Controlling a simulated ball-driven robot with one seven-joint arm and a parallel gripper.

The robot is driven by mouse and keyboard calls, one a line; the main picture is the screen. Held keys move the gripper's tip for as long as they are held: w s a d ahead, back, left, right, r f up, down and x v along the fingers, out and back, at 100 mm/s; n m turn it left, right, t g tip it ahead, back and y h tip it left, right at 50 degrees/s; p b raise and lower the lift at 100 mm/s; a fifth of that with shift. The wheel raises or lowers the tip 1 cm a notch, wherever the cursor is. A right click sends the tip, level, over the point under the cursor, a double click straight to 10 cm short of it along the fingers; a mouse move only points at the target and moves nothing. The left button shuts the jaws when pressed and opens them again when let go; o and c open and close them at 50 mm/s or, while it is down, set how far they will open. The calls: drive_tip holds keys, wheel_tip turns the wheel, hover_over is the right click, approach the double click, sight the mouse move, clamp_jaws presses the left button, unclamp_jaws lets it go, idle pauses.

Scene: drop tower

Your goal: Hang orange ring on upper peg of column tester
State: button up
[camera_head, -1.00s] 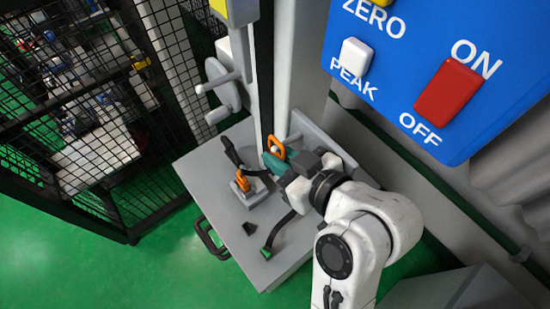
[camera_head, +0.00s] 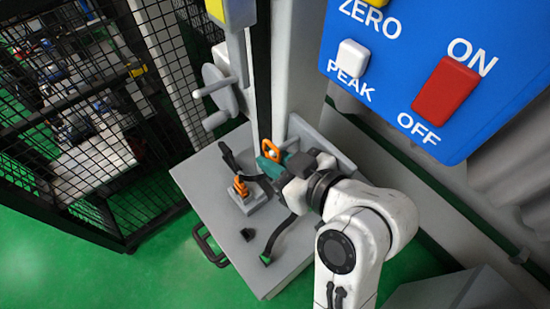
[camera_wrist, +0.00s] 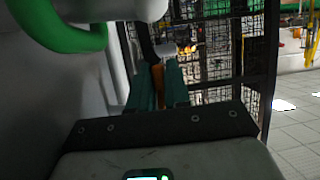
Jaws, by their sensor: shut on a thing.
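My gripper (camera_head: 271,160), with teal fingers, is shut on the orange ring (camera_head: 271,148) beside the foot of the grey column (camera_head: 297,70). The ring stands up from the fingertips. In the wrist view the teal fingers (camera_wrist: 158,88) pinch a narrow orange strip of the ring (camera_wrist: 158,76). A grey wheel with light stub handles (camera_head: 220,90) is on the column's left side, above the ring. I cannot tell which part is the upper peg; no ring visibly hangs on the column.
A second orange piece (camera_head: 240,185) stands on a small grey block on the grey platform (camera_head: 215,175). A dark strap with a green end (camera_head: 267,257) is near the platform's front. A blue button panel (camera_head: 440,60) is upper right. A black mesh fence (camera_head: 80,110) is left.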

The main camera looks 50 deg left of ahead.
drive_tip(key=shift+w+d+f+m+t, duration=0.15)
drive_tip(key=shift+w+d+t, duration=0.15)
drive_tip(key=shift+w, duration=0.25)
drive_tip(key=shift+w+d+r+m+t, duration=0.1)
drive_tip(key=shift+w+d+m+t, duration=0.15)
drive_tip(key=shift+w, duration=0.3)
drive_tip(key=s+p, duration=0.1)
drive_tip(key=s, duration=0.5)
drive_tip(key=shift+a+f, duration=0.2)
drive_tip(key=shift+a, duration=0.15)
drive_tip(key=shift+s+g, duration=0.1)
drive_tip(key=shift+g, duration=0.15)
drive_tip(key=r+p, duration=0.1)
drive_tip(key=p, duration=0.4)
drive_tip(key=shift+r, duration=0.2)
drive_tip(key=shift+f, duration=0.15)
